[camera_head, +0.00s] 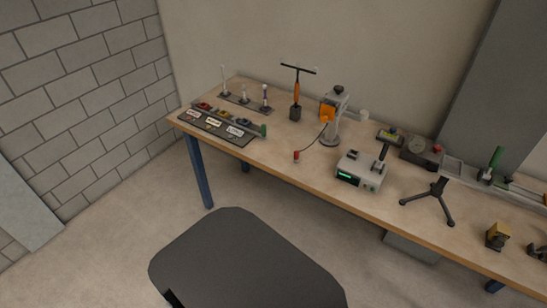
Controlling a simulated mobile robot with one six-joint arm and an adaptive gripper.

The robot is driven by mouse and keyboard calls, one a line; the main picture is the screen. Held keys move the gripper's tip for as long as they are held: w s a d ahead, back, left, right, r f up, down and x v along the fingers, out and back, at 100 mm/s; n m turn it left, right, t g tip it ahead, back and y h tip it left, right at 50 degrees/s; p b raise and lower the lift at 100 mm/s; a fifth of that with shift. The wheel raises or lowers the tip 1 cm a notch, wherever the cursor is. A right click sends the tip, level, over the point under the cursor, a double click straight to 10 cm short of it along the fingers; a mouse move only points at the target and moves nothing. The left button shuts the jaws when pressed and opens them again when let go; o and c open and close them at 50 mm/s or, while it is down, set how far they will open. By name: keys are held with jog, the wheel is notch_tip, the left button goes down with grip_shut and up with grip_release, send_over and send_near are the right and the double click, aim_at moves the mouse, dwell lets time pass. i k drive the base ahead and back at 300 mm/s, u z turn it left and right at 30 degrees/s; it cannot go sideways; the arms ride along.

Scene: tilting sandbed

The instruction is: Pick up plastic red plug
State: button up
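A small red plug (296,155) is near the front edge of the wooden workbench (300,178). A thin dark cable (315,139) curves from it toward a grey stand with an orange part (333,115). The plug is small in the picture, so its exact pose is hard to tell. My gripper is not in view.
A grey box with a green display (361,171) stands to the plug's right. A black tripod (430,201) is farther right. A labelled panel (216,124) lies at the left, and an orange-and-black T-handled tool (297,93) stands behind. Bench surface left of the plug is clear.

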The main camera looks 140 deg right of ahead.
aim_at(296, 156)
jog(key=u, duration=4.95)
jog(key=k, duration=0.1)
jog(key=u, duration=1.95)
